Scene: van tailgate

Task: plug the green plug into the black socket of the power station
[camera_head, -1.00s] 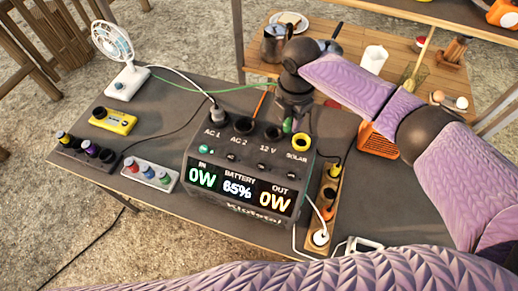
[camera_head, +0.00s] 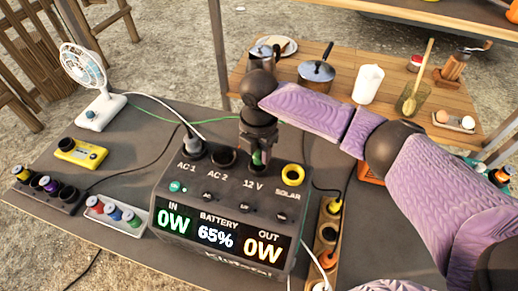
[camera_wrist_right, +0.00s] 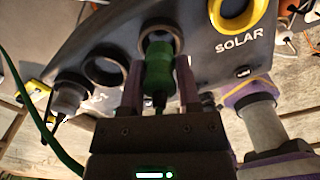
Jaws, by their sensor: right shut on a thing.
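The power station (camera_head: 228,205) stands on the dark table, its display facing me. My right gripper (camera_head: 257,158) is at its top, over the 12 V position, shut on the green plug (camera_head: 257,157). In the right wrist view the green plug (camera_wrist_right: 158,75) sits between the fingers of the gripper (camera_wrist_right: 158,85), its far end at the dark ring of the black socket (camera_wrist_right: 160,40). It overlaps the opening; I cannot tell how deep it is. The green cable (camera_head: 165,119) trails left behind the station. My left gripper is not in view.
A grey plug (camera_head: 194,145) is in AC 1; AC 2 (camera_head: 222,157) is open and empty. The yellow SOLAR ring (camera_head: 293,175) is close to the right of my gripper. A fan (camera_head: 88,85) and yellow box (camera_head: 80,152) stand left. A power strip (camera_head: 325,240) lies right.

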